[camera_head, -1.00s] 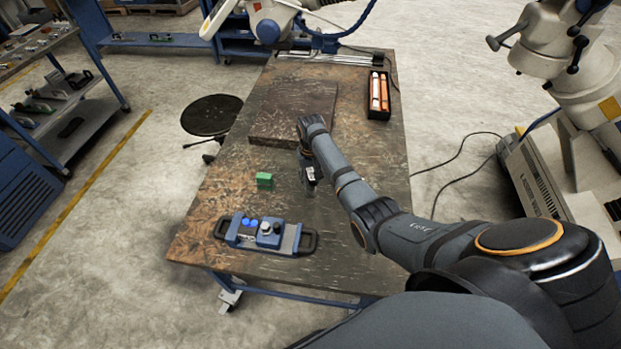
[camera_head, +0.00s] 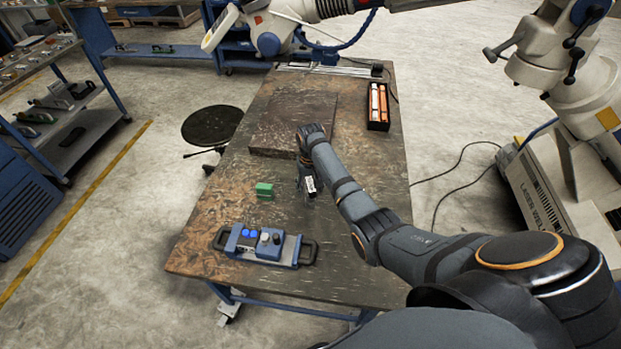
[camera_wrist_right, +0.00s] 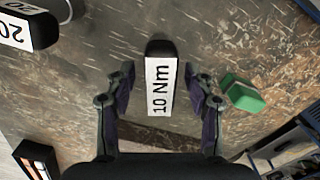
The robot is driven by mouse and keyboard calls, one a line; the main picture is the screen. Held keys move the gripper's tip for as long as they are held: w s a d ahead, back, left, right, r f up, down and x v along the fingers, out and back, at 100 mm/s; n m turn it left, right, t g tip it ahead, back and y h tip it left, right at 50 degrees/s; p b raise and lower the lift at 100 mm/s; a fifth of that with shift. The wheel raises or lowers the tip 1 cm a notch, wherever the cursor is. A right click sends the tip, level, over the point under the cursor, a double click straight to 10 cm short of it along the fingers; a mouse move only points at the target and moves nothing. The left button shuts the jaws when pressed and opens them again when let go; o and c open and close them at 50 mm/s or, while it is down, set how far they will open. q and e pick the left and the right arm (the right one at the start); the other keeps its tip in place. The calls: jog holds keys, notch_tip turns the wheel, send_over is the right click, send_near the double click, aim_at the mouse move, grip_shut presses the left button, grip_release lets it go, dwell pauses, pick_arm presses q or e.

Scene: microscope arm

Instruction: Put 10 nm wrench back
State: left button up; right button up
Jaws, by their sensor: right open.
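In the right wrist view, a black piece with a white "10 Nm" label (camera_wrist_right: 160,86) lies between the fingers of my right gripper (camera_wrist_right: 160,95). The fingers are apart, with a visible gap on each side of the label. In the head view, my right gripper (camera_head: 306,188) points down over the middle of the table, right of a green block (camera_head: 264,191); the arm hides much of it. A white label (camera_head: 309,185) shows beside it, but its text is too small to read. My left gripper is out of view.
A black piece labelled "20" (camera_wrist_right: 28,28) lies at the wrist view's upper left. A black tray (camera_head: 378,127) with orange-and-white items stands at the table's far right. A blue control box (camera_head: 265,247) sits near the front edge. The table (camera_head: 215,215) left of the green block is clear.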

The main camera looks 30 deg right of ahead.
notch_tip(320, 180, up, 11)
jog(key=shift+f+b, duration=0.1)
jog(key=shift+b, duration=0.5)
